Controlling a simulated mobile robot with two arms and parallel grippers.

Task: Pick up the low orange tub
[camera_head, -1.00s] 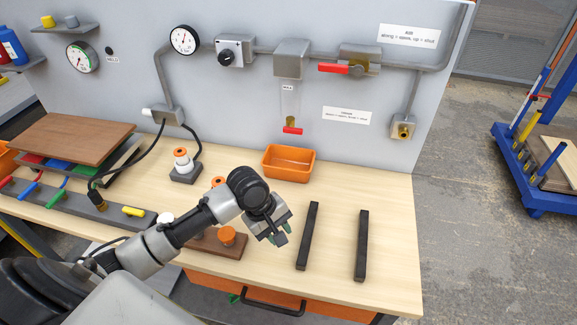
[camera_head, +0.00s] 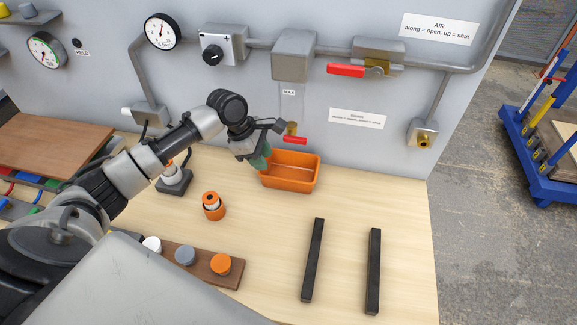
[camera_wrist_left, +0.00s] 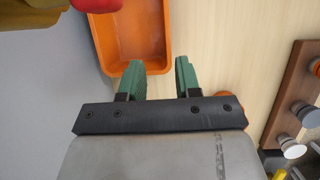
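The low orange tub (camera_head: 291,183) stands on the wooden bench against the grey back panel. My left gripper (camera_head: 261,158) is at the tub's left end, pointing down, with its green fingers partly in front of that end. In the left wrist view the two fingers (camera_wrist_left: 159,63) are apart with nothing held between them. The tub (camera_wrist_left: 138,28) lies just ahead there, one fingertip overlapping its near end and the other beside its side wall. Whether the fingers touch the rim is unclear. My right gripper is not in view.
A red-handled valve (camera_head: 294,139) hangs just above the tub. An orange-and-white knob piece (camera_head: 213,206) stands in front of it on the left. Two dark bars (camera_head: 314,260) lie at front right. The bench between is clear.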

